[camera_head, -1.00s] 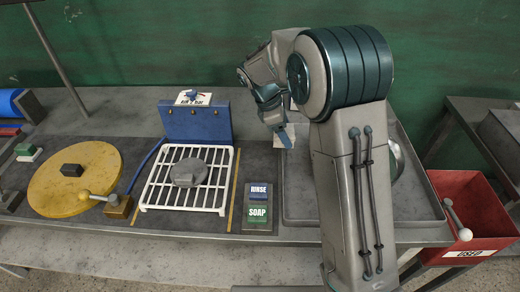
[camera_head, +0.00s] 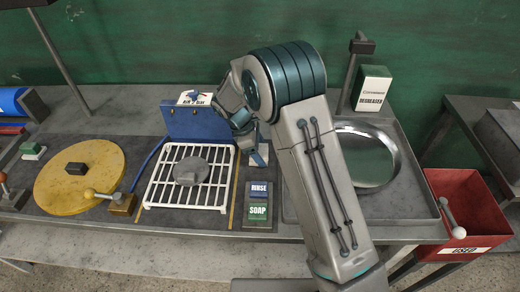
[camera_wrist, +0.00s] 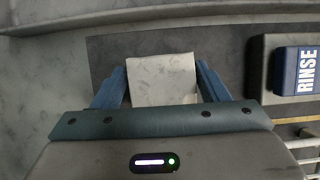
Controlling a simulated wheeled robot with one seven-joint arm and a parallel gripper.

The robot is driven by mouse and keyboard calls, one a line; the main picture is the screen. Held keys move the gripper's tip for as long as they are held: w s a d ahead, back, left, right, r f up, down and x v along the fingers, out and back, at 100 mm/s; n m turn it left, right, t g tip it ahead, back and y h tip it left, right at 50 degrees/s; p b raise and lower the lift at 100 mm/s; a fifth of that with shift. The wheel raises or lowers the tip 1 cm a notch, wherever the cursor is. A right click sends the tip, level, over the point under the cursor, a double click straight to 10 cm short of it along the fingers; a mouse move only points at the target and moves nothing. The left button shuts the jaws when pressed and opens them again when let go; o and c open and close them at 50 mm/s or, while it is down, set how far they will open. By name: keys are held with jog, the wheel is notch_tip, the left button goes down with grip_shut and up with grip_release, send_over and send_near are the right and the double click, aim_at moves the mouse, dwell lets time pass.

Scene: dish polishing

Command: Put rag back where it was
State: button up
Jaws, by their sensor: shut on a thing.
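The rag, a pale off-white square of cloth (camera_wrist: 161,80), shows in the wrist view between the two blue fingers of my gripper (camera_wrist: 160,92). My gripper is shut on it. In the head view my gripper (camera_head: 260,156) points down just behind the rinse and soap buttons, right of the white rack. Only a little of the rag shows there. In the wrist view a dark grey mat (camera_wrist: 225,50) lies beneath the rag. I cannot tell whether the rag touches it.
The blue RINSE button (camera_head: 258,190) and green SOAP button (camera_head: 257,212) stand close by. The white rack (camera_head: 160,197) holds a grey object (camera_head: 190,171). A red USED bin (camera_head: 470,205) stands far right.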

jog(key=shift+f, duration=0.2)
jog(key=o, duration=1.3)
jog(key=shift+r, duration=0.1)
